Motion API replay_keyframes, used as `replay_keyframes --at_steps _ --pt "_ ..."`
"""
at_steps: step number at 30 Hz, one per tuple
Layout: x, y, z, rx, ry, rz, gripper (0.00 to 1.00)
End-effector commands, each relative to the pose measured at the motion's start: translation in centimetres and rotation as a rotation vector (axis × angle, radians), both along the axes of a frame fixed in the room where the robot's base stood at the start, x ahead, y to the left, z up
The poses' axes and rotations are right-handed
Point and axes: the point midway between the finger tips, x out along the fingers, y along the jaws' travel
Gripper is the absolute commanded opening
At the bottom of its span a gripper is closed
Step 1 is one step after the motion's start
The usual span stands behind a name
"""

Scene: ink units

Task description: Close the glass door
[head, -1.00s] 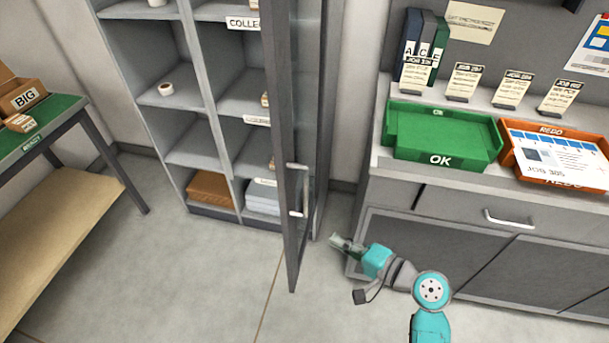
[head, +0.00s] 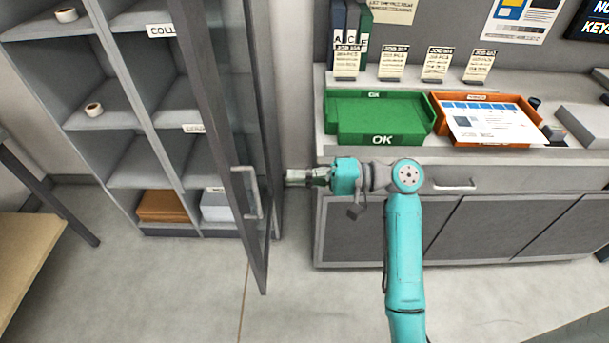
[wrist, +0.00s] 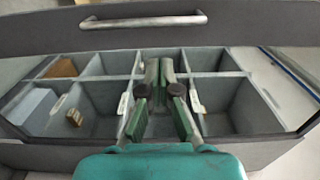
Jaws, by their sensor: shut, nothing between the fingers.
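The glass door (head: 212,100) of the tall grey cabinet (head: 100,68) stands open in the head view, its dark frame jutting out toward me. Its bar handle (head: 247,192) is on the near upright of the frame. My gripper (head: 288,177) is shut and empty, just right of the door and pointing left at it. I cannot tell whether it touches the glass. In the wrist view the closed fingers (wrist: 160,72) point at the pane, with shelf compartments seen through it. The handle (wrist: 145,21) lies across the top of that view, clear of the fingers.
A grey counter (head: 480,175) with drawers stands right of the door, carrying a green OK tray (head: 380,140) and an orange tray (head: 490,98). A table (head: 22,245) is at the left edge. The floor before the cabinet is clear.

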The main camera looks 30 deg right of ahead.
Motion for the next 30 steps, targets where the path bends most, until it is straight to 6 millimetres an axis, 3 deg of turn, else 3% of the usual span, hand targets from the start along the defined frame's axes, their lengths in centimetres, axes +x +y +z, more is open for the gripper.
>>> replay_keyframes --at_steps 9,15,30 --pt "2.9 5.3 -0.1 0.000 0.001 0.003 0.00" --pt "4.2 7.5 -0.1 0.000 0.001 0.001 0.00" --pt "4.8 8.5 0.0 0.000 0.000 -0.002 0.00"
